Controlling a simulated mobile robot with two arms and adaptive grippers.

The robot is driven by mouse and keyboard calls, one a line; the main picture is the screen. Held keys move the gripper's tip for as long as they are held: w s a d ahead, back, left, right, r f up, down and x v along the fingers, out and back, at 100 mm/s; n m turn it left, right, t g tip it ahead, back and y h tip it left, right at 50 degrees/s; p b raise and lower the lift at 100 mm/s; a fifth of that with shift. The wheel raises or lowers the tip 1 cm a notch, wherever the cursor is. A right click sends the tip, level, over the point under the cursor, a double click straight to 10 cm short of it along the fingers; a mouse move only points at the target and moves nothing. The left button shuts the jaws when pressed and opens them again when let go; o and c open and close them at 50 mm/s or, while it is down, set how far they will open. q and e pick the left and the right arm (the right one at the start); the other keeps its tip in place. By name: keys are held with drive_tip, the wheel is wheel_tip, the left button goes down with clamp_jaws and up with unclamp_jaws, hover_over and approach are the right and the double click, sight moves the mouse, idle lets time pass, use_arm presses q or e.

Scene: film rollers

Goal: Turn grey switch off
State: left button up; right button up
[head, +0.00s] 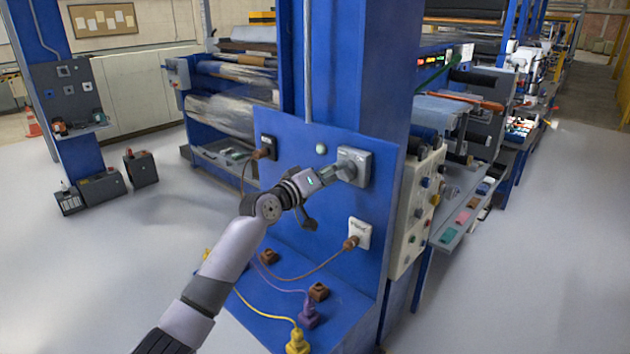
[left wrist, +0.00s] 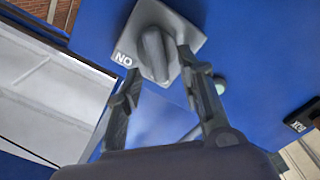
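The grey switch (head: 362,160) is a square box on the upper right of the blue panel, with a grey knob (left wrist: 153,55). In the left wrist view the switch plate (left wrist: 185,28) carries a label reading ON, upside down. My left gripper (head: 338,176) is right in front of the switch and partly covers it in the head view. In the left wrist view its two fingers (left wrist: 158,63) are apart, with the knob between their tips. The right finger's tip looks close to the knob; I cannot tell whether it touches. My right gripper is not in view.
A pale green button (head: 321,149) sits left of the switch. A white socket (head: 363,228) with a brown plug is below, and a black socket (head: 268,142) is at left. Yellow (head: 297,342) and purple (head: 308,316) plugs sit lower. Open floor lies left.

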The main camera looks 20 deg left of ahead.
use_arm(q)
drive_tip(key=v, duration=1)
drive_tip(key=shift+s, duration=0.15)
